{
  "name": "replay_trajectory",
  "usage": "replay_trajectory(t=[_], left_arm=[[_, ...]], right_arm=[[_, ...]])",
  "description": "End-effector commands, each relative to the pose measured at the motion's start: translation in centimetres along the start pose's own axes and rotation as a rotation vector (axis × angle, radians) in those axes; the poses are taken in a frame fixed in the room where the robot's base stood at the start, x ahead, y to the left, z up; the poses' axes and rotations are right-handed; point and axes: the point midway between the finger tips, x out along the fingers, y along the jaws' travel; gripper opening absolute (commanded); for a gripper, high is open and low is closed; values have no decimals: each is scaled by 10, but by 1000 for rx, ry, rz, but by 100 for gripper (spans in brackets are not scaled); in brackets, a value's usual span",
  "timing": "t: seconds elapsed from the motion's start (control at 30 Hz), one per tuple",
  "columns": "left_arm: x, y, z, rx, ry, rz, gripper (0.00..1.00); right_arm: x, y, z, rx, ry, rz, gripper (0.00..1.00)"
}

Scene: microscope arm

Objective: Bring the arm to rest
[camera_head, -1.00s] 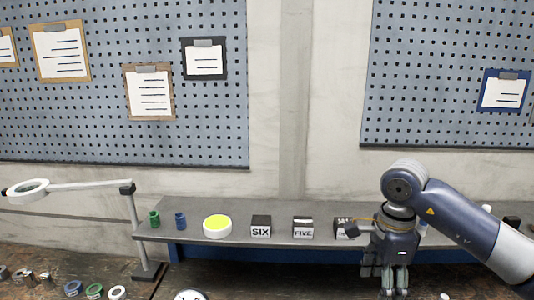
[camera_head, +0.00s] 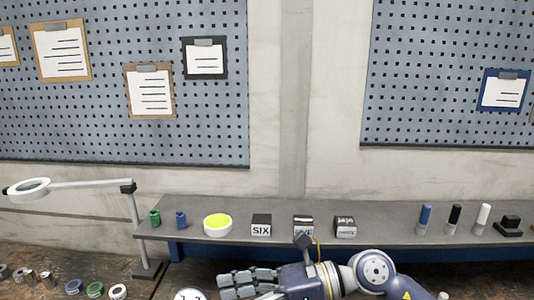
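The bar joins an upright grey post (camera_head: 135,220) on a dark base (camera_head: 149,270). My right gripper (camera_head: 226,287) comes in from the right at the bottom middle, in front of the shelf, with its fingers pointing left. It is well to the right of the magnifier post and touches no part of it. I cannot tell whether its fingers are apart or closed. My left gripper is not in view.
A grey shelf (camera_head: 385,232) holds green and blue cylinders, a yellow-topped disc (camera_head: 217,225), labelled blocks (camera_head: 261,225), markers (camera_head: 454,218) and a black stamp-like piece (camera_head: 508,224). Tape rolls (camera_head: 95,289) lie on the bench at bottom left. A round white dial (camera_head: 189,295) is near my fingers.

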Motion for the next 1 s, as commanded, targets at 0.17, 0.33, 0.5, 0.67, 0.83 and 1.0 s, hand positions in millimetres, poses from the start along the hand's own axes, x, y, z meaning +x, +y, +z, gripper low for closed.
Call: replay_trajectory(t=[0.17, 0.33, 0.5, 0.67, 0.83, 1.0], left_arm=[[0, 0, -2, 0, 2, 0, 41], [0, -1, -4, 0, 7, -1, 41], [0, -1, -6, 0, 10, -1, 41], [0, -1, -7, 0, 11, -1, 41], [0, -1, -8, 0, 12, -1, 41], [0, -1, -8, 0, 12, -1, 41]], right_arm=[[-7, 12, 61, 286, -455, 38, 70], [-53, -12, 92, 616, -864, 29, 70], [-116, -58, 73, 987, -1242, -27, 70], [-169, -97, 5, 1361, -1565, -129, 70], [-205, -112, -107, 1769, -1866, -298, 70], [-216, -83, -230, 2167, -2105, -541, 70]])
